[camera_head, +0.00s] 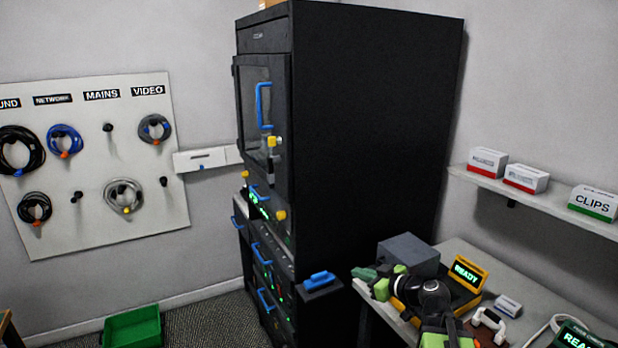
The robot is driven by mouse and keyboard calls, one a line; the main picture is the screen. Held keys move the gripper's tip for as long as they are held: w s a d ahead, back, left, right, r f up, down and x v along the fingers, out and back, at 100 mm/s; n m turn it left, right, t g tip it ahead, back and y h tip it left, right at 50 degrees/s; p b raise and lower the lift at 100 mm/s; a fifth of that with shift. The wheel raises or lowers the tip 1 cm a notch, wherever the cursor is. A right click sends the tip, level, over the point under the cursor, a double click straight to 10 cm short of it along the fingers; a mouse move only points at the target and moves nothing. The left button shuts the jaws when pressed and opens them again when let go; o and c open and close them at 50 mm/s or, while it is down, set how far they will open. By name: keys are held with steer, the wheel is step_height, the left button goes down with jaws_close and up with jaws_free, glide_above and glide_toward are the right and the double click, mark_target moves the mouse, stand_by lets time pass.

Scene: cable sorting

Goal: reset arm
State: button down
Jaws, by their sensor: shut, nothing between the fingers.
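My arm, black with lime-green parts, reaches up from the bottom right over the bench. My gripper (364,273) is at its left end, with green fingers shut and nothing held. It is at the bench's left edge, in front of a grey box (409,254) and to the right of the tall black rack cabinet (375,130). Whether it touches the bench is hard to tell.
A yellow device reading READY (467,273) stands close right of my arm. The bench (470,250) also holds small white items. A wall shelf (540,200) carries label boxes. A cable board (90,215) hangs left, above a green bin (132,328). A blue-handled ledge (320,285) juts from the cabinet.

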steer(key=s+a+f+n+g+h, duration=0.1)
steer(key=s+a+f+g, duration=0.45)
steer(key=a+f, duration=0.4)
steer(key=s+d+f+m+g+h, duration=0.3)
steer(key=s+d+m, duration=0.1)
steer(key=s+m, duration=0.1)
steer(key=s+d+f+m+g+h, duration=0.3)
steer(key=s+d+m+h, duration=0.1)
steer(key=s, duration=0.3)
steer(key=shift+d+f+m, duration=0.15)
steer(key=shift+f+m, duration=0.2)
steer(key=shift+m, duration=0.05)
steer(key=shift+w, duration=0.1)
steer(key=c, duration=2.2)
jaws_free()
